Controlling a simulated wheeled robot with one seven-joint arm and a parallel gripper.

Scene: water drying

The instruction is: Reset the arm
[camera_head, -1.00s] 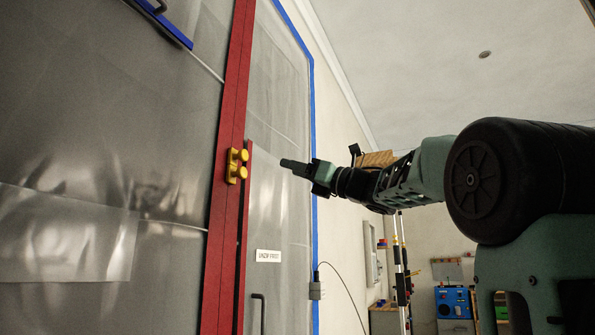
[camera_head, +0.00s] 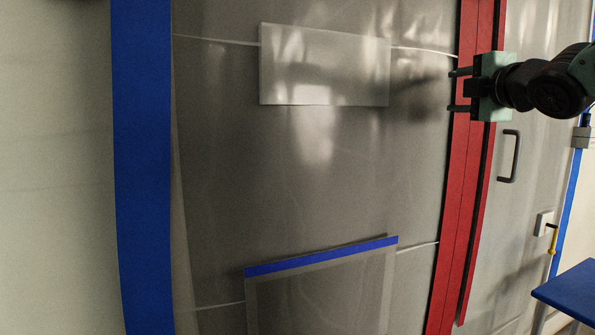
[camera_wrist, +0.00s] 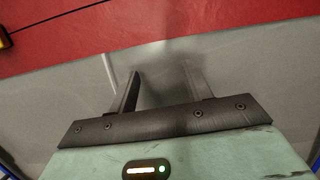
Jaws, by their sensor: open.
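My gripper (camera_head: 460,88) is at the upper right in the head view, with its two dark fingers apart and nothing between them. Its fingers point left, in front of the red strip (camera_head: 462,190) on the plastic sheet wall. In the wrist view my gripper (camera_wrist: 163,92) shows both fingers spread, with grey sheet (camera_wrist: 232,70) behind them and the red strip (camera_wrist: 150,25) across the top. I cannot tell whether the fingertips touch the wall. My arm reaches in from the right edge of the head view.
A translucent sheet (camera_head: 310,190) fills the middle, with a pale panel (camera_head: 325,65) and a blue-topped flap (camera_head: 320,256). A blue strip (camera_head: 142,170) runs down the left. A black handle (camera_head: 514,157) and a blue tabletop (camera_head: 572,291) are at the right. A yellow piece (camera_wrist: 3,40) shows in the wrist view.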

